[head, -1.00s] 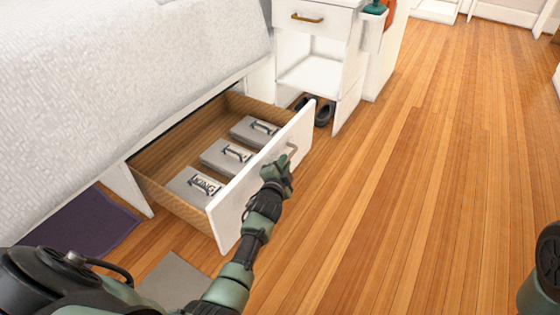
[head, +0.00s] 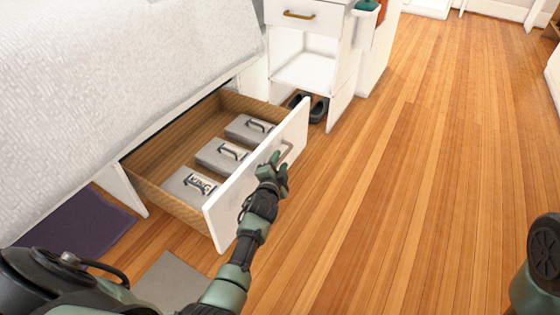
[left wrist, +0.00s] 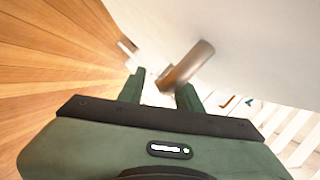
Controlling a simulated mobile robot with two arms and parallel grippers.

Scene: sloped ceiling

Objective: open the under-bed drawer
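The under-bed drawer (head: 232,196) stands pulled far out from under the bed, its wooden inside showing. Its white front carries a metal bar handle (head: 286,151), which also shows in the left wrist view (left wrist: 187,66). My left gripper (head: 277,165) is at the outer side of the drawer front, close by the handle. In the left wrist view its two green fingers are spread apart, with the handle just past their tips. Whether they touch it is unclear. My right gripper is out of view.
Several grey boxes with handles (head: 194,186) lie in the drawer. A purple mat (head: 78,225) lies at the left. The wooden floor to the right is clear.

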